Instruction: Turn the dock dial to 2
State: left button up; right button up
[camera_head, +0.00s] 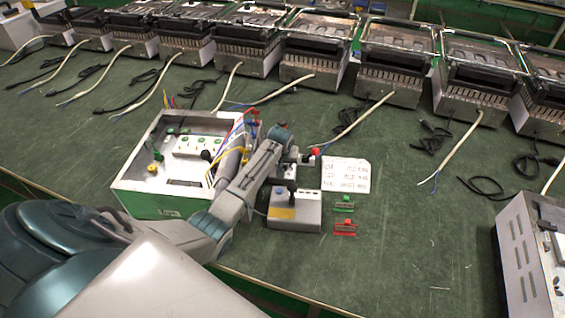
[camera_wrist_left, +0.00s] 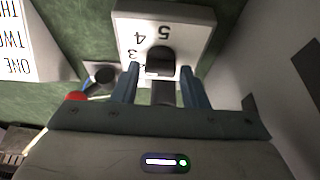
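The dock (camera_head: 295,215) is a small light-grey box with a yellow label on the table, right of the green-and-white unit. Its dark dial (camera_wrist_left: 160,62) shows in the left wrist view, on a pale face (camera_wrist_left: 190,25) with the numbers 5, 4 and part of a 3, upside down. Other numbers are hidden, and I cannot tell which number the dial points to. My left gripper (camera_wrist_left: 160,88) has its two blue-grey fingers apart, one on each side of the dial, with gaps visible. In the head view the left gripper (camera_head: 290,177) is over the dock. My right gripper is out of view.
A green-and-white box with wires (camera_head: 150,185) stands left of the dock. A printed sheet (camera_head: 345,175), a green piece (camera_head: 344,202) and a red piece (camera_head: 345,228) lie to its right. Several metal heaters (camera_head: 390,75) line the back.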

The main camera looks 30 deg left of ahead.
pick_arm(q)
jog(key=c, duration=0.6)
